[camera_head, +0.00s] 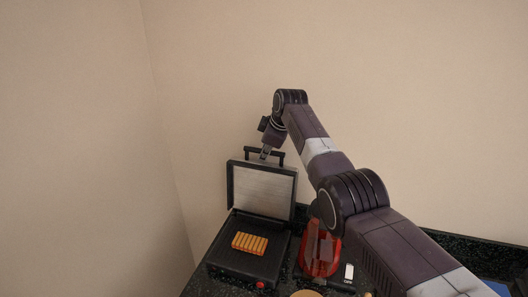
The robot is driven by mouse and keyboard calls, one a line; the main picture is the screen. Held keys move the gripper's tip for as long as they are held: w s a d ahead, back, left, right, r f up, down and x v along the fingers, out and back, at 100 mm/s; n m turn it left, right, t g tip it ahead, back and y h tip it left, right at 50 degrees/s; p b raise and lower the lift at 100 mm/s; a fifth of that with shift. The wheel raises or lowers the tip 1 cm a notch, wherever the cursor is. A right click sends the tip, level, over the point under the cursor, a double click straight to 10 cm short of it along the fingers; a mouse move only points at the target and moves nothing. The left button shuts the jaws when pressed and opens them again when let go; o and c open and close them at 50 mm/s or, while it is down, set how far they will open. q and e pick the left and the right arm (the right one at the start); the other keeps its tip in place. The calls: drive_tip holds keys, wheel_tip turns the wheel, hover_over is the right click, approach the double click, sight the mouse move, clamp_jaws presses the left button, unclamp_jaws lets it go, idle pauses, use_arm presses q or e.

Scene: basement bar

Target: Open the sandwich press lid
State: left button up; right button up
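The sandwich press (238,263) sits on the dark counter at the lower middle of the head view. Its lid (263,190) stands raised, close to upright, with the pale metal inner plate facing me. A ridged, golden-brown piece of food (250,243) lies on the lower plate. The lid's black handle (276,153) is at the lid's top edge. My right gripper (265,153) is at the handle, pointing down. Its fingers are small and partly merge with the handle, so their opening and any grip cannot be made out. My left gripper is out of view.
A red, partly see-through appliance (319,250) stands right of the press, under my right arm. A small white item (349,272) and a round tan object (306,294) are near it. Walls rise behind and left of the dark speckled counter (205,289).

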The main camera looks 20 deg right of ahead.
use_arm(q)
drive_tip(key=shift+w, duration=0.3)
use_arm(e)
drive_tip(key=shift+o, duration=0.3)
drive_tip(key=shift+w+f, duration=0.1)
drive_tip(key=shift+v, duration=0.9)
drive_tip(key=v, duration=1)
